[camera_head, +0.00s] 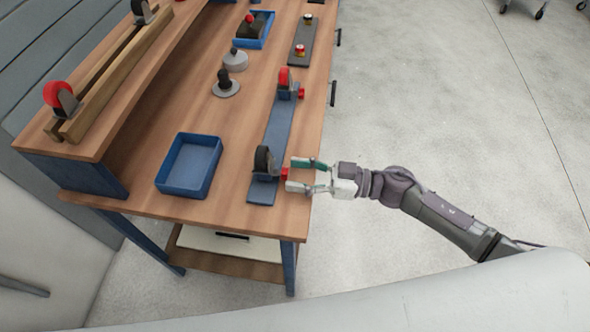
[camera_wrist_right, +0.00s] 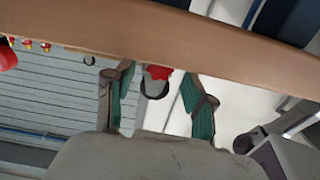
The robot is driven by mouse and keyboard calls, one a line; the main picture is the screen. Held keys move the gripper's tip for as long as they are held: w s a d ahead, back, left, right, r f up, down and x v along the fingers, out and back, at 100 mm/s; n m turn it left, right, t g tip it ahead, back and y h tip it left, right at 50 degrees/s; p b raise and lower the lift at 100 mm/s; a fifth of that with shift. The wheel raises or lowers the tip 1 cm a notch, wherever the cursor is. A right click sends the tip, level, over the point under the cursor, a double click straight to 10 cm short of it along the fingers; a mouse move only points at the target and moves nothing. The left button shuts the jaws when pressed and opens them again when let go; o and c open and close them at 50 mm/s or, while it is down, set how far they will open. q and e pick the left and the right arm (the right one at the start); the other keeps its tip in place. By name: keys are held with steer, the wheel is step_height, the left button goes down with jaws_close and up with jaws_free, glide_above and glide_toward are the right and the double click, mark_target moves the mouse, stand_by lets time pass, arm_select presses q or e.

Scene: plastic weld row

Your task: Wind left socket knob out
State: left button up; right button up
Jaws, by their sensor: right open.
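A long blue-grey plate (camera_head: 276,128) lies along the bench's right edge and carries two upright sockets. The near socket is a dark ring (camera_head: 262,160) with a red knob (camera_head: 285,174) on its right side. The far socket is a red ring (camera_head: 285,78) with its own red knob (camera_head: 301,93). My right gripper (camera_head: 291,175) is open at the near knob, its fingers on either side. In the right wrist view the red knob (camera_wrist_right: 158,72) shows between the spread fingers, a dark ring just below it; contact cannot be told. My left gripper is not in view.
An empty blue tray (camera_head: 189,192) stands left of the plate. Grey round parts (camera_head: 226,88) and another blue tray (camera_head: 254,43) sit farther back. A raised wooden shelf (camera_head: 115,85) runs along the left. Floor right of the bench is clear around my arm.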

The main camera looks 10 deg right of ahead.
steer(key=shift+w+a, duration=0.15)
steer(key=shift+a, duration=0.35)
jaws_close()
steer(key=shift+n, duration=0.3)
steer(key=n, duration=0.3)
steer(key=shift+n, duration=2.3)
